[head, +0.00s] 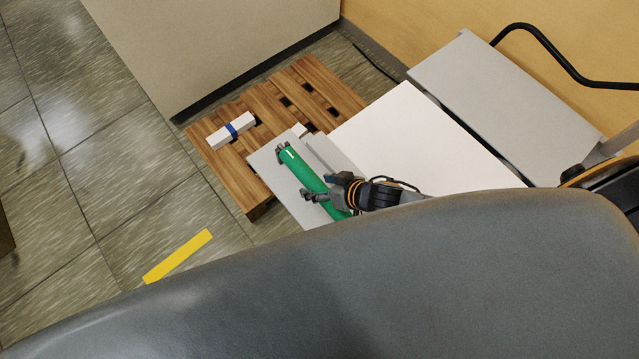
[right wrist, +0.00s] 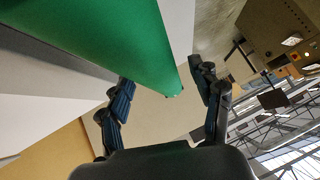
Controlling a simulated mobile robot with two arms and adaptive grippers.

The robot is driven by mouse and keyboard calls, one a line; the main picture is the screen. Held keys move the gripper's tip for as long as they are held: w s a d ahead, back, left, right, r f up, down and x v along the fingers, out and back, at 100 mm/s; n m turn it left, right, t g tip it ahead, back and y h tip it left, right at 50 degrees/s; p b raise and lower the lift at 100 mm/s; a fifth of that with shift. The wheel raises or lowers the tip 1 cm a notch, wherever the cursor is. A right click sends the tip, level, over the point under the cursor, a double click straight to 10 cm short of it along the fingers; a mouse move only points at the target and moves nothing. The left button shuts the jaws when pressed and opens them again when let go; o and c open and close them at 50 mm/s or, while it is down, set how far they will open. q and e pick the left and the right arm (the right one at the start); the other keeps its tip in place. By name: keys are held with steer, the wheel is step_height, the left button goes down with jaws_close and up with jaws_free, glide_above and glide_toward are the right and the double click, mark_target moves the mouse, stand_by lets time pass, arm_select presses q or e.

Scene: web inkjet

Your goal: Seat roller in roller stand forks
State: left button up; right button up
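The green roller (head: 310,177) lies along a light grey plate (head: 268,165) in the head view. Its far end is at a small grey fork (head: 281,150) of the stand; whether it sits down in it I cannot tell. Its near end is hidden behind my grey body. My right gripper (head: 328,189) is at the near part of the roller, with its fingers spread to either side of it. In the right wrist view the roller (right wrist: 110,35) fills the upper left, and the fingers (right wrist: 163,92) stand apart with a gap between. My left gripper is not in view.
A wooden pallet (head: 270,95) bears a white pack with a blue band (head: 232,130). White and grey panels (head: 425,140) lie to the right of the roller. A yellow strip (head: 178,257) marks the open tiled floor at left. A black hose (head: 560,60) runs along the wall.

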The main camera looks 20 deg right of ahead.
steer(key=shift+s+f, duration=0.15)
steer(key=v, duration=0.8)
steer(key=shift+d, duration=0.25)
steer(key=shift+a, duration=0.1)
